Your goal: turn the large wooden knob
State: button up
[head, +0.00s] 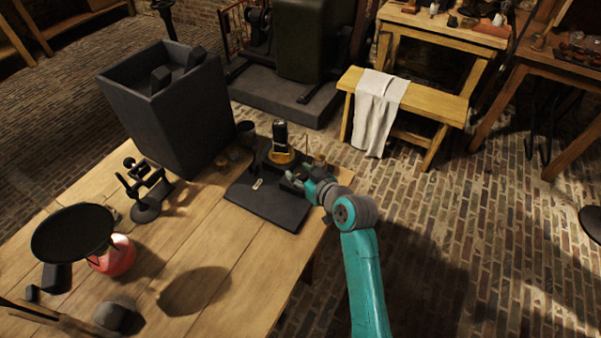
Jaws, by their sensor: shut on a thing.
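A dark apparatus board (268,207) lies on the wooden table near its right edge. An upright black device with a yellow-brass ring (280,155) stands at its back. A small brownish knob-like piece (319,161) shows at the board's back right, just behind my gripper. My gripper (294,179) reaches in from the right, low over the board's right side. It is shut on a small part there, apparently the large wooden knob, which the fingers mostly hide. I cannot make out how the knob is turned. A small pale piece (257,184) lies on the board's left part.
A black stand (147,195), a dark round pan (72,232) and a red round object (113,256) are on the left. The table's front middle (225,255) is clear.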

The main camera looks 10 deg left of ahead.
jog(key=n+g+y, duration=0.3)
jog(key=n+g, duration=0.1)
jog(key=shift+w+d, duration=0.1)
jog(key=n+g+y, duration=0.1)
jog(key=n+g, duration=0.3)
jog(key=shift+g, duration=0.3)
jog(key=n+g, duration=0.5)
jog(key=g, duration=0.1)
jog(key=shift+f+n+g+h, duration=0.1)
jog(key=shift+n+g+h, duration=0.7)
jog(key=shift+n+g, duration=0.4)
jog(key=shift+n, duration=0.3)
jog(key=shift+s, duration=0.2)
jog(key=o, duration=1.2)
jog(key=shift+c, duration=0.2)
jog(key=shift+w, duration=0.1)
